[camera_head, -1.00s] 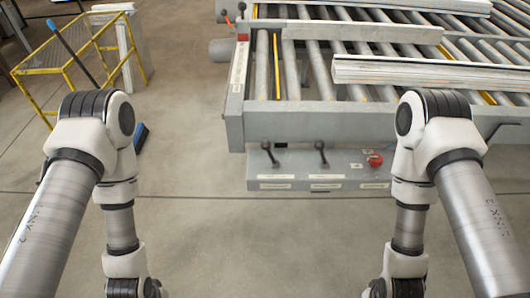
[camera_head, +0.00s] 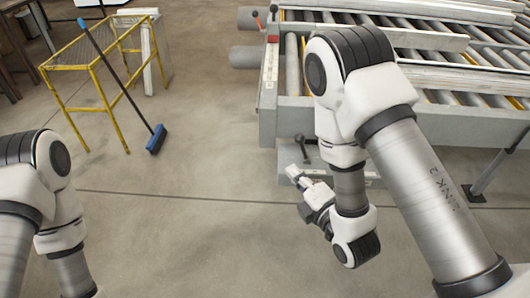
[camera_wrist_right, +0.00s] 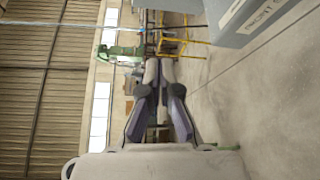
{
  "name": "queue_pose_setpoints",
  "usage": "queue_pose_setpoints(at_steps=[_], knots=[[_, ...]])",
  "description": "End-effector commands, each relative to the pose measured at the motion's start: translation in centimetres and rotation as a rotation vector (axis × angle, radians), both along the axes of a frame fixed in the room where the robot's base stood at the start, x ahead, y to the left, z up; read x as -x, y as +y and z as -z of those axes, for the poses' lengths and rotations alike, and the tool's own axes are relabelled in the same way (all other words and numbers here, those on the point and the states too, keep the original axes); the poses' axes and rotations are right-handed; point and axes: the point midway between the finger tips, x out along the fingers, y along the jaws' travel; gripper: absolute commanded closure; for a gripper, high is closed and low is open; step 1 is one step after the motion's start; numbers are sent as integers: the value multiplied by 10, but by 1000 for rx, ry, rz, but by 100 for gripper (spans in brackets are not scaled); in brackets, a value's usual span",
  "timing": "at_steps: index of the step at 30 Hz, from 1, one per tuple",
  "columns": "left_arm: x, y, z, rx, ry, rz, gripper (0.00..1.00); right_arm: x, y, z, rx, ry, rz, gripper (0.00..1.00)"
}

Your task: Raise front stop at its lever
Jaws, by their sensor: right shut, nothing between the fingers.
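The grey control panel under the bench's front edge shows a black-knobbed lever (camera_head: 300,142), standing up near the panel's left end. The rest of the panel is mostly hidden behind my right arm. My right gripper (camera_head: 292,172) is just below and in front of this lever, apart from it as far as I can tell. Its fingers are shut and empty, also in the right wrist view (camera_wrist_right: 160,72). There, a grey panel corner (camera_wrist_right: 245,14) with a partly readable "FRONT" label shows at upper right, and no lever. My left gripper is out of view.
The roller bench (camera_head: 292,125) fills the upper right, with pale profiles (camera_head: 430,38) on it. A yellow frame stand (camera_head: 100,75) and a blue broom (camera_head: 157,138) are at left. The floor between is clear.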

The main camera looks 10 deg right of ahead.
Motion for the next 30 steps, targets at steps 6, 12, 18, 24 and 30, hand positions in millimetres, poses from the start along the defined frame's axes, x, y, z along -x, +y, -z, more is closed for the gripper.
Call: queue_pose_setpoints(at_steps=[6,12,18,24,30], knots=[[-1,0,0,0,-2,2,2,-1,0,-3,-1,-6,2,100],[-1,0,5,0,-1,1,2,-6,1,0,-3,-7,2,100],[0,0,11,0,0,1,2,-37,8,-2,-2,-8,2,100],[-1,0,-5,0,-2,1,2,-79,19,1,-4,-7,2,100],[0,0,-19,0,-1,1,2,-97,2,0,-7,-1,10,100]])
